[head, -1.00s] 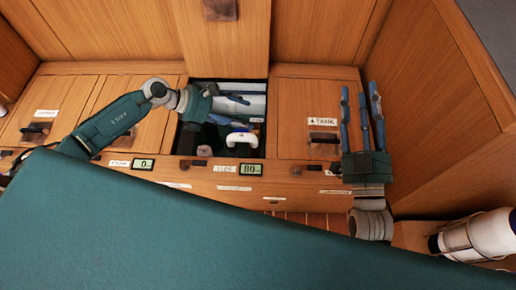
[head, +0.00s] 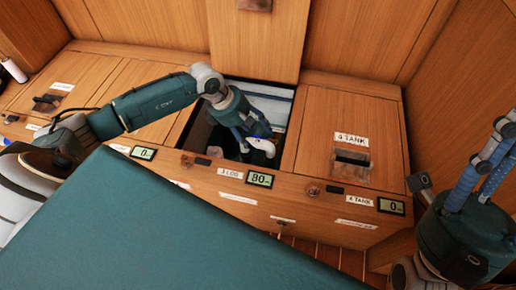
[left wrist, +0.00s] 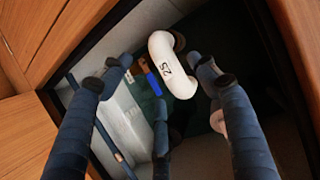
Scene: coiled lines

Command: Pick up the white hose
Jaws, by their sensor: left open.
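The white hose (left wrist: 172,65) shows in the left wrist view as a short curved piece marked 25, inside a dark open locker (head: 189,128). In the head view the hose (head: 262,145) is small and partly hidden by my left gripper (head: 246,138), which reaches down into the locker opening. In the left wrist view my left gripper (left wrist: 160,85) is open, its blue fingers spread around the near side of the hose. I see no clear contact. My right gripper (head: 480,180) is at the right edge, fingers up, away from the locker; its opening is unclear.
The wooden locker rim surrounds the left gripper closely. A closed lid marked TANK (head: 350,125) lies to the right, and other closed lids (head: 110,85) to the left. A blue item (left wrist: 154,84) and an orange one (left wrist: 143,65) lie beside the hose. A green surface (head: 170,225) fills the front.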

